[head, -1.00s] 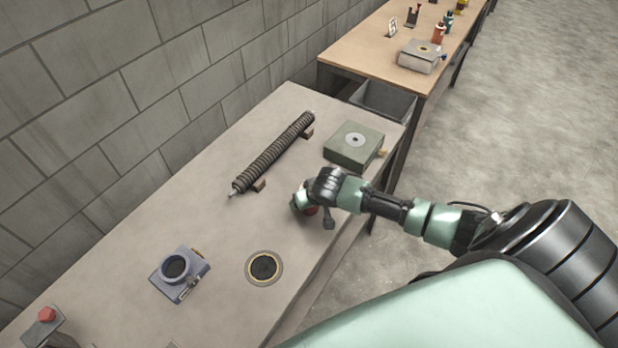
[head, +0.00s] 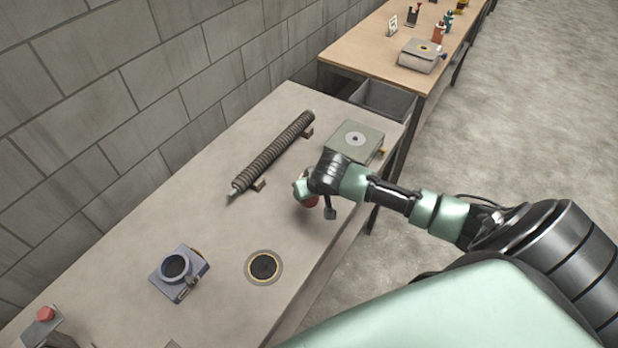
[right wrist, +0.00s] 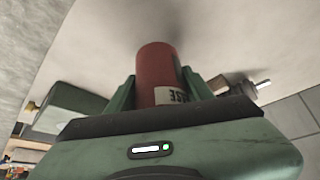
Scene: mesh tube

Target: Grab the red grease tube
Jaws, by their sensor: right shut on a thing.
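The red grease tube (right wrist: 157,68) stands out between the two green fingers of my right gripper (right wrist: 155,92) in the right wrist view, with part of a pale label showing. The gripper is shut on it. In the head view my right gripper (head: 303,189) is over the near bench by its right edge, and only a small red part of the tube (head: 312,202) shows beneath it. The wrist hides the rest. I cannot tell for certain whether the tube touches the bench. My left gripper is not in view.
On the bench (head: 215,235) are a dark coiled rod (head: 272,155) on small blocks, a grey-green box (head: 354,142), a blue-grey device (head: 179,272) and a round black disc (head: 264,267). A block wall stands along the left. A second bench (head: 375,45) stands farther back.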

